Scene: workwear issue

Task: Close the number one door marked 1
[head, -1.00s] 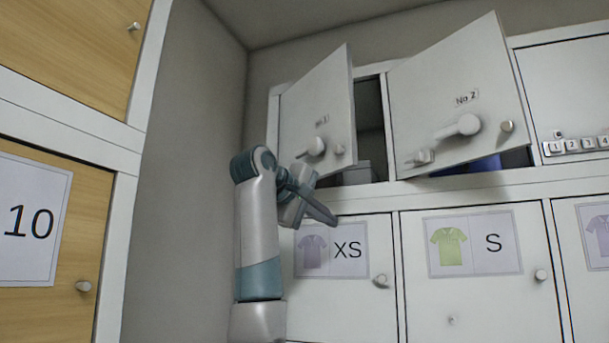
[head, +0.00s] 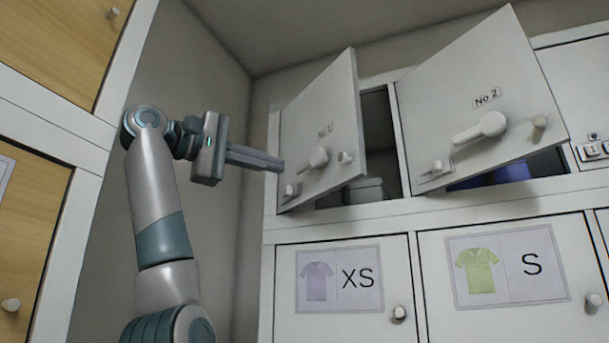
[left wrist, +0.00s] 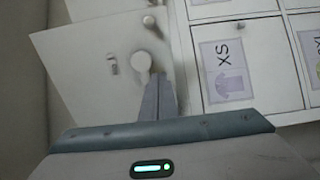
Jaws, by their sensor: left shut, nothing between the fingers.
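The number one door (head: 322,135) is a white door in the upper row, standing partly open; its small label reads No 1. It carries a round-ended handle (head: 319,157), a knob (head: 345,157) and a small fitting near its lower left corner. My left gripper (head: 281,165) is shut and empty, its fingers pointing right, just left of the door's lower part; I cannot tell whether they touch. In the left wrist view the door (left wrist: 88,65) lies ahead, with the shut fingertips (left wrist: 158,77) by the handle's round end. My right gripper is not in view.
The No 2 door (head: 480,90) also stands partly open to the right. Below are shut doors marked XS (head: 375,320) and S (head: 540,315). A wooden locker (head: 30,240) stands at the left. A grey wall (head: 215,70) lies behind my arm.

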